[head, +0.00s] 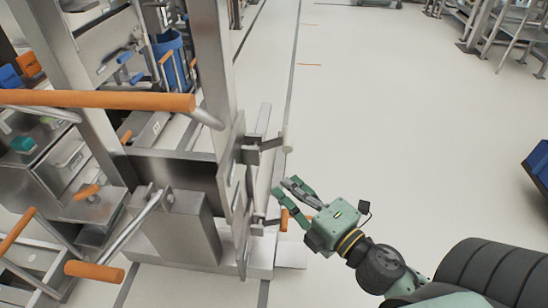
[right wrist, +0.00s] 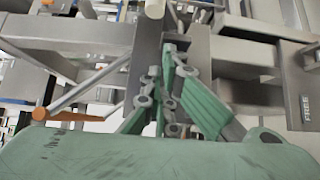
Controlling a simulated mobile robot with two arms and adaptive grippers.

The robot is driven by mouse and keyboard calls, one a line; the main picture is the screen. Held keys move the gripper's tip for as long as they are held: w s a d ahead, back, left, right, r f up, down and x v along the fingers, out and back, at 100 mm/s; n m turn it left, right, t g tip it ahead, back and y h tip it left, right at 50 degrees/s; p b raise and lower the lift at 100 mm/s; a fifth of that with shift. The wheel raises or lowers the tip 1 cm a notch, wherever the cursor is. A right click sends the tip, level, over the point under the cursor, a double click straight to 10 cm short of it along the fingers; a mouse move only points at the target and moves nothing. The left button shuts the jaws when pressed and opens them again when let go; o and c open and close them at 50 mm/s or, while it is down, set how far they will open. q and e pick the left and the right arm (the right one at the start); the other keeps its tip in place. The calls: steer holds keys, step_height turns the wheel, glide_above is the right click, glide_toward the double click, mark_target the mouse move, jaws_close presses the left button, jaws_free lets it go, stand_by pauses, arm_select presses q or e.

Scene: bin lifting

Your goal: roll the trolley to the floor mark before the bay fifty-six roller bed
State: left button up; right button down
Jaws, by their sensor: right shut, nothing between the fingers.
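A steel frame with a long orange-gripped bar (head: 100,98) fills the left of the head view; I cannot tell whether it is the trolley. My right gripper (head: 287,188) is shut and empty, just right of the frame's lower upright and its small brackets. In the right wrist view my right gripper's fingers (right wrist: 168,85) point at steel parts of the frame. Touch cannot be told. Short orange lines (head: 309,65) lie on the far floor; which one is the floor mark is unclear. I cannot identify the roller bed. My left gripper is out of view.
A blue object (head: 538,165) is cut off at the right edge. Steel racks (head: 505,35) stand at the far right. Pale floor (head: 400,110) is open between them and the frame.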

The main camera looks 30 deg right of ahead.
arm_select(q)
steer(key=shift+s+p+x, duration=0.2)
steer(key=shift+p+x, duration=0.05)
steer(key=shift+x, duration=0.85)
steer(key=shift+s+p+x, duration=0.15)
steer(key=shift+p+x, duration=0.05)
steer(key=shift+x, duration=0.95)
arm_select(e)
steer(key=w+d, duration=0.1)
steer(key=w, duration=0.9)
steer(key=shift+w, duration=0.2)
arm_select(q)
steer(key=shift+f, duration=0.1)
arm_select(e)
steer(key=shift+d, duration=0.15)
